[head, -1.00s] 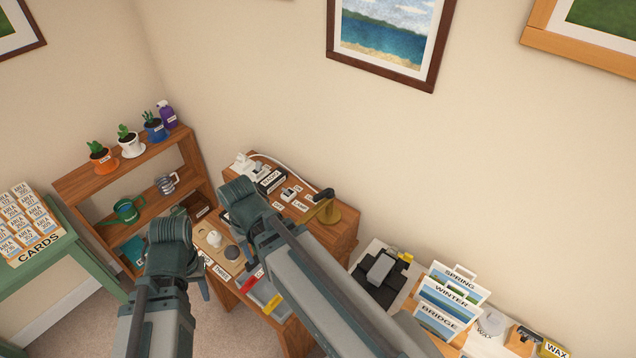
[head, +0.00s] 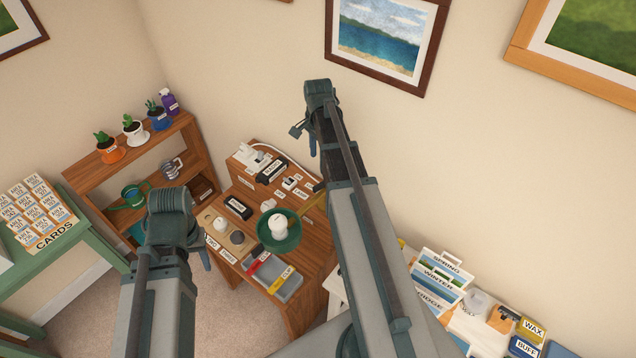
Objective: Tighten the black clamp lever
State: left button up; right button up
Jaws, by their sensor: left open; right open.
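The black clamp lever does not show now; a black-topped part on a brass stand was in view earlier at the desk's right end, where my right arm now crosses. Only a brass-coloured sliver (head: 319,203) shows beside that arm.
A plant shelf (head: 88,172) stands left. Card holders (head: 437,277) stand right. A framed picture (head: 379,42) hangs near my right gripper.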

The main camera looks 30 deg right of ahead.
aim_at(318, 185)
jog(key=shift+f, duration=0.1)
notch_tip(318, 185, down, 14)
jog(key=b, duration=1.4)
jog(key=shift+a+r, duration=0.1)
jog(key=shift+r, duration=0.1)
grip_shut()
